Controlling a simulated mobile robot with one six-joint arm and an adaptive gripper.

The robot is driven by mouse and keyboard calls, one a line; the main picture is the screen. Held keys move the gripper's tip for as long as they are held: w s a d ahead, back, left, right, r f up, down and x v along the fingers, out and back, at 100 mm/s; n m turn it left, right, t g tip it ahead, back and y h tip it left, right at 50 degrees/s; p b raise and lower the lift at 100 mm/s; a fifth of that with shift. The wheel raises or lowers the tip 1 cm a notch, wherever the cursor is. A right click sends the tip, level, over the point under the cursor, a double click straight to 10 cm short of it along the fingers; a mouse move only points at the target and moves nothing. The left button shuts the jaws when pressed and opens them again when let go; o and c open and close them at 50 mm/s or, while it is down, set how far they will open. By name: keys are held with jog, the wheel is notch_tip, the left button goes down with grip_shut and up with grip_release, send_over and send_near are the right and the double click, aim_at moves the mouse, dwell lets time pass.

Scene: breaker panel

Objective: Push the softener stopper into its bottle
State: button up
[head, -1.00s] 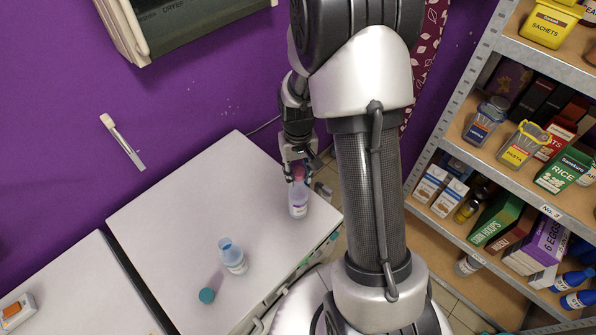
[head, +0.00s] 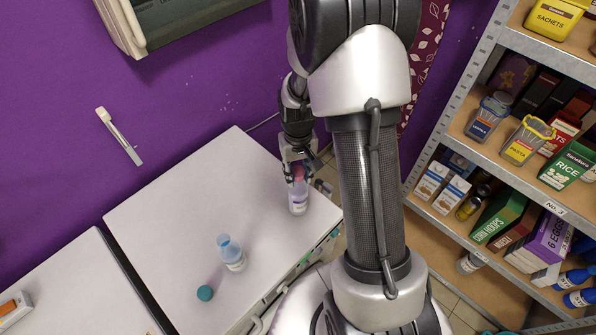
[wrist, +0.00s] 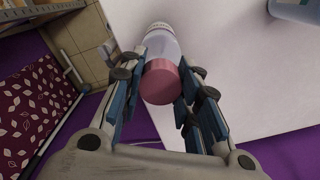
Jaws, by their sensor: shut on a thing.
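A pale bottle with a purple-marked label (head: 298,203) stands upright near the right corner of the white top. A pink stopper (head: 299,174) is at its mouth; how deep it sits is not clear. My gripper (head: 298,168) is shut on the pink stopper from above. The wrist view shows the stopper (wrist: 160,82) between the fingers, in line with the bottle (wrist: 160,40) behind it. A blue-tinted bottle (head: 231,254) stands nearer the front, and a teal stopper (head: 205,293) lies beside it. I cannot read which bottle is the softener.
The white top (head: 170,215) is otherwise mostly clear. A stocked shelf (head: 510,150) stands to the right, and a purple wall (head: 60,150) is behind. A second white top (head: 70,285) lies at the left across a dark gap.

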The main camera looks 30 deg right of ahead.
jog(key=o, duration=1.2)
jog(key=shift+r+p, duration=2.9)
jog(key=shift+r, duration=1.15)
